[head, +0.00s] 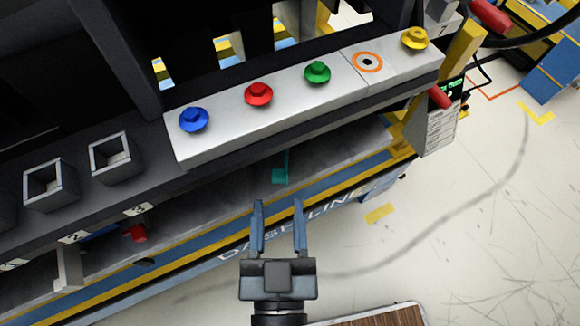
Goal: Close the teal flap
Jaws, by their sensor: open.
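A small teal piece (281,169), which looks like the teal flap, shows under the front edge of the white button panel. Part of it seems hidden by the panel, and I cannot tell how far open it stands. My gripper (278,205) is open and empty, with its two blue-grey fingers pointing toward the teal piece. In the picture the fingertips are just below the piece and look apart from it.
The white panel (225,137) above carries blue (194,119), red (258,94), green (317,72) and yellow (415,38) buttons. Square sockets (48,185) and a red part (135,232) are at left. A wooden surface (380,316) is at the bottom. Open floor lies at right.

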